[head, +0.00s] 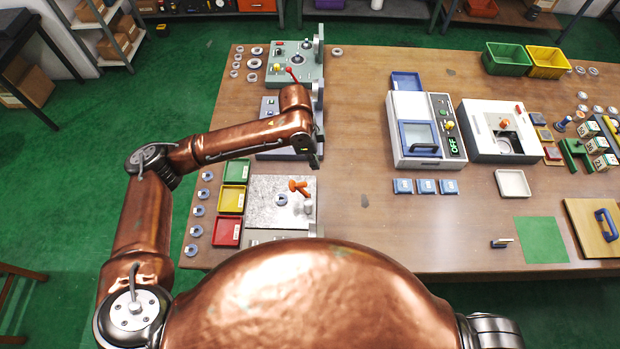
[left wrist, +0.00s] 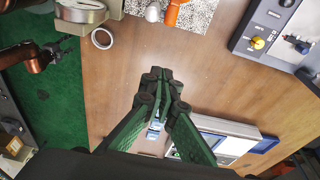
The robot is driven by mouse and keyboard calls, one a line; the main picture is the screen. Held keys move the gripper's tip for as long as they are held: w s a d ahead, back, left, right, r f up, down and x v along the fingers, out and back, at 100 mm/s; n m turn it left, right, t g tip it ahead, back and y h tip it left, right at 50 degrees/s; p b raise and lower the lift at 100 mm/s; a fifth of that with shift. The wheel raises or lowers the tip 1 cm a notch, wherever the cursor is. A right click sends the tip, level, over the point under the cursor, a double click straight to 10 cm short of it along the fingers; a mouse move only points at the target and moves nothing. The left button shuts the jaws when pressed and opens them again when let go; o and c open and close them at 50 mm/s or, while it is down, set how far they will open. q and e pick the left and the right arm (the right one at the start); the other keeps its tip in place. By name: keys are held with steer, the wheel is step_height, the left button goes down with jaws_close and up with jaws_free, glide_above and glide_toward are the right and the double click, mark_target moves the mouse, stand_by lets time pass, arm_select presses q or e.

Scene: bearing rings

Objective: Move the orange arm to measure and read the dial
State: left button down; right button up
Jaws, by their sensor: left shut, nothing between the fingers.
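The orange arm (head: 299,187) stands on a speckled grey plate (head: 262,212) at the left front of the table. Its orange part (left wrist: 173,12) also shows at the top edge of the left wrist view, beside a silver tip (left wrist: 153,12). A small ring (head: 281,200) lies on the plate. My right gripper is not seen.
Green, yellow and red bins (head: 227,232) and several loose rings stand left of the plate. A grey panel with knobs (head: 294,65) is at the back left. A white-blue machine (head: 405,155) stands at centre right. The table between is mostly clear.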

arm_select(q)
step_height(320, 180, down, 12)
steer(key=a+p, duration=0.1)
steer(key=p, duration=0.2)
steer(key=shift+a+r, duration=0.2)
steer(key=shift+a, duration=0.15)
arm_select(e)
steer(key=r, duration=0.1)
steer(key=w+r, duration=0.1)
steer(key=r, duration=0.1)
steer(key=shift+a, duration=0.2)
arm_select(q)
steer(key=shift+a, duration=0.15)
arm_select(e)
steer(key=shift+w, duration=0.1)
